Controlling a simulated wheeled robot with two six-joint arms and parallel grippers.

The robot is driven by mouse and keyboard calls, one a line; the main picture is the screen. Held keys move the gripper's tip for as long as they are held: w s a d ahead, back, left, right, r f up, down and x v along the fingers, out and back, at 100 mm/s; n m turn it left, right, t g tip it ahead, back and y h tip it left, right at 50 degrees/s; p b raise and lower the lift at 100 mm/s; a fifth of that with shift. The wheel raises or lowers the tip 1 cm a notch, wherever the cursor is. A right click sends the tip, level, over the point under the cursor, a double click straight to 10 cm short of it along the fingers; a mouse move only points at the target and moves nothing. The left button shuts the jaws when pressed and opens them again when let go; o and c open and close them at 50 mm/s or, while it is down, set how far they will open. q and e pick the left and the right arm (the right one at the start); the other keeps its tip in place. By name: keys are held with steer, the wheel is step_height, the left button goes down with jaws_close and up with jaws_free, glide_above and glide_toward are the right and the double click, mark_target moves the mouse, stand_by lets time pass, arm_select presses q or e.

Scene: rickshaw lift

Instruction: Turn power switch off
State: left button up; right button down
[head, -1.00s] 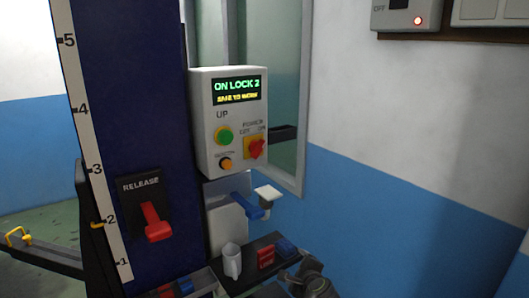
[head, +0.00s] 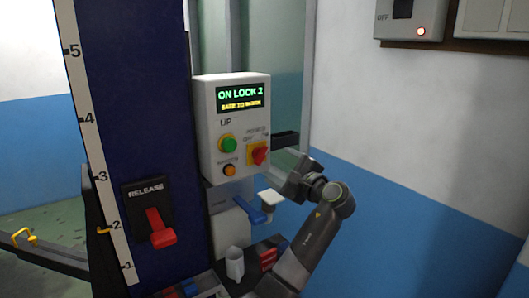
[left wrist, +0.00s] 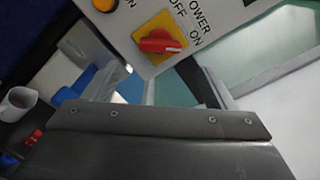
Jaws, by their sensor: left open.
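The power switch is a red knob (head: 259,155) on a yellow plate (left wrist: 162,24), at the lower right of the white control box (head: 235,108). Its red knob also shows in the left wrist view (left wrist: 159,42), near the OFF and ON labels. I cannot tell exactly which label it points to. The box display (head: 240,98) reads ON LOCK 2 with a yellow line below. My left gripper (head: 290,180) is open and empty, just below and right of the switch, apart from it. In the left wrist view a dark grey gripper part fills the bottom. My right gripper is not in view.
A green button (head: 228,144) and an orange button (head: 229,170) sit left of the switch. A blue lever (head: 255,216) and a white cup (head: 234,262) are below the box. A blue post with a red release lever (head: 160,227) stands left.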

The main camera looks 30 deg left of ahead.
mark_target(265, 157)
arm_select(q)
steer(key=p+x, duration=0.2)
steer(key=x, duration=0.6)
steer(key=shift+w+a, duration=0.2)
steer(key=shift+a, duration=0.05)
steer(key=c, duration=1)
steer(key=shift+f, duration=0.1)
